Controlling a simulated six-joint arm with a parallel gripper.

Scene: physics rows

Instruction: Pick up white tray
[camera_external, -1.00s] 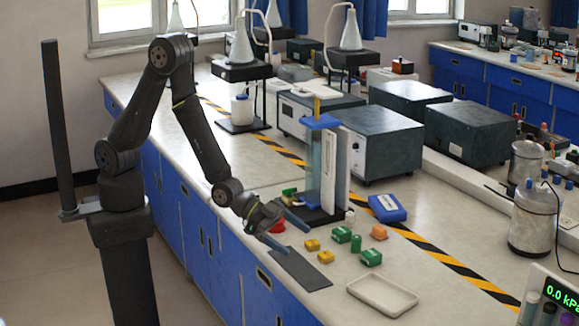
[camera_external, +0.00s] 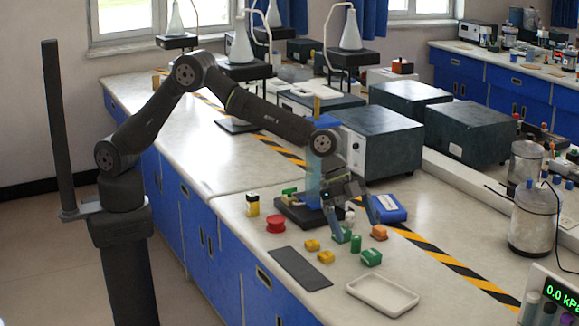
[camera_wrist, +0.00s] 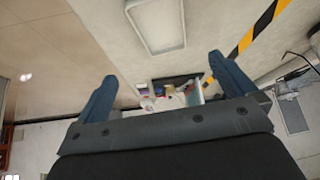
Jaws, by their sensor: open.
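The white tray (camera_external: 383,293) is a shallow, empty rectangular dish lying flat on the bench, at the lower right of the external view. In the wrist view the tray (camera_wrist: 157,25) shows at the top middle, beyond the fingertips. My gripper (camera_external: 354,216) is open and empty, with its two blue fingers pointing down. In the external view it appears behind the tray and up and to the left of it, near the small coloured blocks and apart from the tray. Both fingers of my gripper (camera_wrist: 165,68) show in the wrist view with nothing between them.
Bare bench surrounds the tray.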

